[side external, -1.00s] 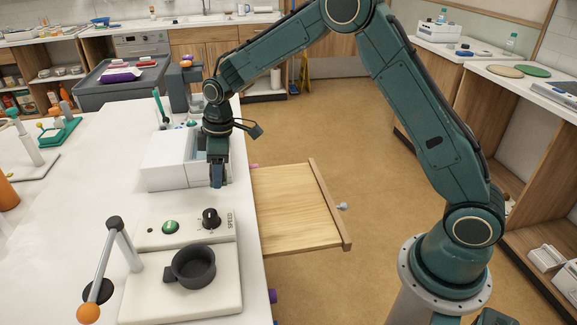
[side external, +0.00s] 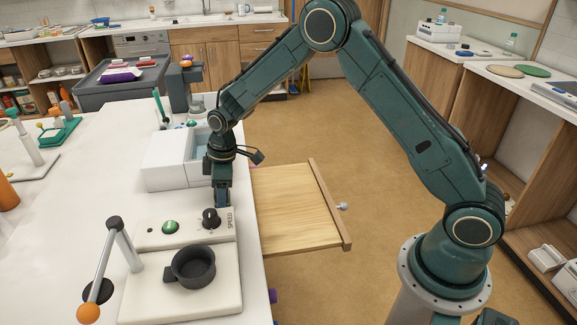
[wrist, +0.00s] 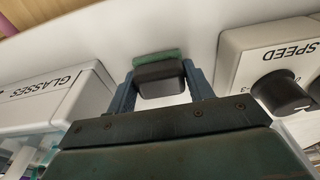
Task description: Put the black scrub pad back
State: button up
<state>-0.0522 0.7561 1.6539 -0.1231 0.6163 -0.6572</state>
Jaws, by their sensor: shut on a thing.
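The black scrub pad (wrist: 162,80) is a dark block with a green layer along its far side. In the wrist view it sits between the two blue fingers of my gripper (wrist: 160,88), which is shut on it. In the side view my gripper (side external: 222,200) points down over the white table, between the white box and the speed control panel. The pad cannot be made out there.
A white box (side external: 165,172), lettered GLASSES in the wrist view (wrist: 75,95), stands behind my gripper. The SPEED panel (side external: 190,228), with knob and green button, is in front, near a dark cup (side external: 193,268).

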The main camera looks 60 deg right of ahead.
aim_at(230, 196)
jog(key=shift+f, duration=0.1)
jog(key=o, duration=0.9)
jog(key=shift+o, duration=0.2)
notch_tip(230, 196, up, 12)
jog(key=s+d, duration=0.1)
jog(key=shift+s+d, duration=0.15)
dwell(0.6)
